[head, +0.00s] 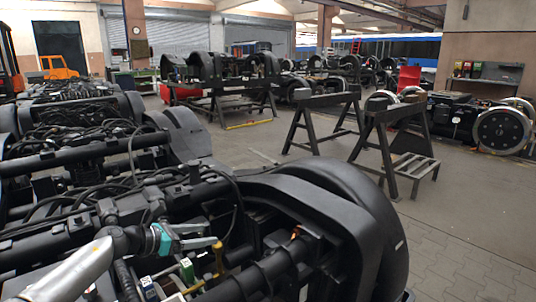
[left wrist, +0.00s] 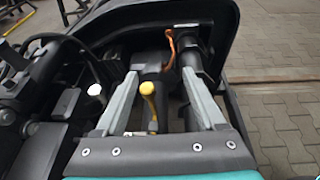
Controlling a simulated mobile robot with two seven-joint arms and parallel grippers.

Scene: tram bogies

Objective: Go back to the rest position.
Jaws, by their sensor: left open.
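My left gripper (head: 213,242) reaches in from the lower left of the head view, over the nearest bogie (head: 330,210). In the left wrist view its two grey fingers (left wrist: 160,74) are spread apart with nothing clamped between them. A yellow-topped handle (left wrist: 148,90) shows in the gap between the fingers; I cannot tell how far below them it is. My right gripper is not in view.
The bogie carries cables, pipes and a green-labelled block (head: 187,270) close to my left gripper. An orange cable (left wrist: 171,48) shows ahead of the fingers. Dark trestles (head: 395,150) stand beyond on the floor. Paved floor (head: 460,240) at the right is clear.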

